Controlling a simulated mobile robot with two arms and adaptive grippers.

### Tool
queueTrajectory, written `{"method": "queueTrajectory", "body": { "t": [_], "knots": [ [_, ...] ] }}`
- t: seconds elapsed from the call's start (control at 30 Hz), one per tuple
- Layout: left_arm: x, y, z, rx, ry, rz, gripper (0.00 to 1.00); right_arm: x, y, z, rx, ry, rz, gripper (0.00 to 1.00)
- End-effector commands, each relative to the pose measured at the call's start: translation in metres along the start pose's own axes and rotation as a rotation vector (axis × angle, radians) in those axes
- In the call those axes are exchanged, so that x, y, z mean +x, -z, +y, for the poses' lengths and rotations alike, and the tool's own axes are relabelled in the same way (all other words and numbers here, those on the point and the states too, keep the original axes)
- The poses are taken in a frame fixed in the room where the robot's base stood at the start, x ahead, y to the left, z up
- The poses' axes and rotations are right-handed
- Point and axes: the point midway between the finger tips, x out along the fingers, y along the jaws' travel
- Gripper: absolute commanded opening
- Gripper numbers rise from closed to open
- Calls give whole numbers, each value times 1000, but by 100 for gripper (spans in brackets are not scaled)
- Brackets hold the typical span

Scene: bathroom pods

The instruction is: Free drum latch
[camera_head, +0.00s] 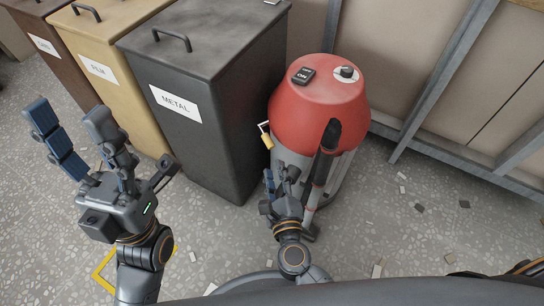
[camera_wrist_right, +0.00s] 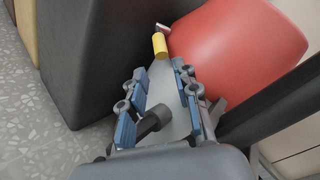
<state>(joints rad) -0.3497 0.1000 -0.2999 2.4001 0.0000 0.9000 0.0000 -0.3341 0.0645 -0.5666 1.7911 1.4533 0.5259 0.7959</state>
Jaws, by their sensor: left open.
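The drum is a vacuum with a red domed lid (camera_head: 318,105) on a grey body (camera_head: 292,160); the lid also shows in the right wrist view (camera_wrist_right: 240,45). The latch has a yellow grip (camera_head: 266,141) on a thin metal wire at the lid's left edge. The latch's yellow grip (camera_wrist_right: 160,45) is just beyond my right fingertips in the wrist view, apart from them. My right gripper (camera_head: 277,176) is open below the latch, beside the grey body. A dark stub (camera_wrist_right: 154,118) shows between its fingers. My left gripper (camera_head: 72,122) is open, raised and empty, far left of the drum.
A dark bin labelled METAL (camera_head: 215,100) stands close on the drum's left, with a tan bin (camera_head: 110,65) and a brown bin (camera_head: 45,30) beyond. A black hose or wand (camera_head: 325,150) runs down the drum's front. A metal-framed wall (camera_head: 430,80) is behind. Chips litter the right floor.

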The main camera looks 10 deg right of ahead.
Motion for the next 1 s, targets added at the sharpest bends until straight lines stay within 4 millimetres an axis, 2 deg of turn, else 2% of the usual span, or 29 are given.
{"method": "queueTrajectory", "body": {
  "t": [0.1,0.23,0.87,0.93,1.0],
  "knots": [
    [0,0,0,0,0,0,54,-18,0,0,-1,-1,1,31],
    [0,0,0,0,0,-1,54,-28,0,0,0,0,0,31],
    [1,-1,0,0,0,-5,54,-30,-1,-1,-5,0,-1,31],
    [2,-11,0,2,0,-39,54,-30,-2,-2,-36,-7,-3,31],
    [2,-33,-1,4,0,-114,54,-30,-4,-3,-108,-24,-9,31]
  ]
}}
